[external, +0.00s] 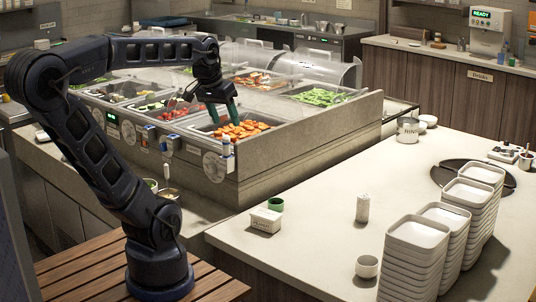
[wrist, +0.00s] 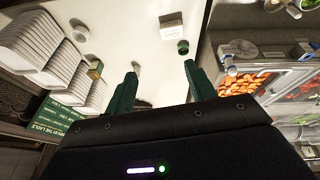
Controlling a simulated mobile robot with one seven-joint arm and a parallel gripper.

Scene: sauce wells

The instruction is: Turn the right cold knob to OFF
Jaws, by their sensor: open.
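A round pale dial (external: 216,166) is on the front face of the food well counter, at its right end, below the well of orange pieces. A small white and blue fitting (external: 227,148) stands beside it. A pale round dial also shows in the wrist view (wrist: 243,51), right of my fingers. The dial's pointer and markings are too small to read. My gripper (external: 224,117) has green fingers, set apart and empty, above the orange pieces in the external view. In the wrist view my gripper (wrist: 160,70) also shows open, with nothing between the fingers.
The well of orange pieces (external: 238,130) is under my gripper, with clear sneeze guards (external: 318,66) behind. Another dial (external: 128,131) is farther left on the counter front. Stacked white plates (external: 414,250), a green cup (external: 275,204) and a white box (external: 266,220) stand on the pale counter.

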